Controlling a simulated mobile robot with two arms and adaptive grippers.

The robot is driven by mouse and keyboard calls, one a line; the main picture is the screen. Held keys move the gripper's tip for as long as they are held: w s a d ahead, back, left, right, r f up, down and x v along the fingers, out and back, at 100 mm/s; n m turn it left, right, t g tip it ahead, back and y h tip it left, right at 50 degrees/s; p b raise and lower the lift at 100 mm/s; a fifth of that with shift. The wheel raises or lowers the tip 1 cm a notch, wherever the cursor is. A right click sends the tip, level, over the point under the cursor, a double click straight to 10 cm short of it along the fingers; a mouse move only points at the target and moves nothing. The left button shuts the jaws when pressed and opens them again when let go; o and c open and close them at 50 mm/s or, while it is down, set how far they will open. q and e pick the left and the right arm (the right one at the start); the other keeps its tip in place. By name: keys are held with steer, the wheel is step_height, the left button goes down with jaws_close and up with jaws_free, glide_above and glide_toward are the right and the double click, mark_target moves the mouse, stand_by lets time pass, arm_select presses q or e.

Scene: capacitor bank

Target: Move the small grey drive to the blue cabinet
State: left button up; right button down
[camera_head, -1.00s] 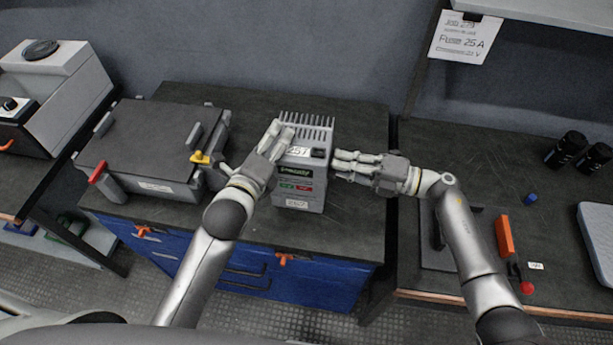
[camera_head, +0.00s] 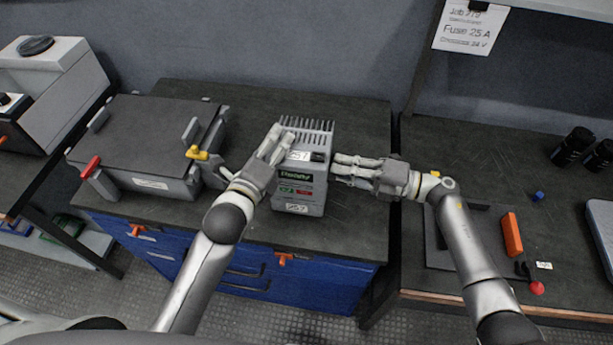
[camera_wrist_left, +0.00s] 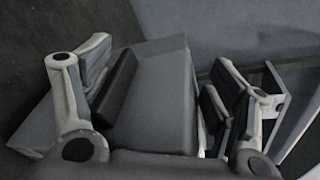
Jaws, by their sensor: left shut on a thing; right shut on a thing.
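The small grey drive (camera_head: 300,188) stands upright on the dark top of the blue cabinet (camera_head: 340,285), with its fins at the back and its labelled front facing me. My left gripper (camera_head: 276,146) is shut on its left side near the top. In the left wrist view the fingers (camera_wrist_left: 150,105) sit on both sides of a grey body, which is the drive (camera_wrist_left: 165,85). My right gripper (camera_head: 338,168) is at the drive's right side, its fingers reaching its edge; the contact itself is hard to see.
A large grey case (camera_head: 150,130) with red and yellow latches stands left of the drive. The right bench holds an orange block (camera_head: 511,234), a red knob (camera_head: 537,288) and black cylinders (camera_head: 575,143). The cabinet top is clear behind and right of the drive.

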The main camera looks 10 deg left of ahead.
arm_select(q)
steer(key=shift+s+d+f+b, duration=0.1)
steer(key=shift+d+f+b, duration=0.1)
steer(key=shift+f+b, duration=0.65)
arm_select(e)
steer(key=shift+a+f, duration=0.2)
steer(key=shift+a, duration=0.1)
arm_select(q)
steer(key=o, duration=1.8)
steer(key=shift+f+p, duration=0.2)
steer(key=shift+p, duration=0.25)
arm_select(e)
steer(key=c, duration=1.8)
jaws_free()
steer(key=shift+s, duration=0.1)
arm_select(q)
steer(key=shift+o, duration=1.1)
steer(key=shift+s+r, duration=0.1)
arm_select(e)
steer(key=shift+o, duration=1)
steer(key=shift+d, duration=0.1)
arm_select(q)
steer(key=shift+r, duration=0.15)
arm_select(e)
steer(key=shift+o, duration=0.2)
steer(key=shift+d, duration=0.1)
arm_select(q)
steer(key=shift+a+r, duration=0.1)
arm_select(e)
steer(key=shift+f, duration=0.2)
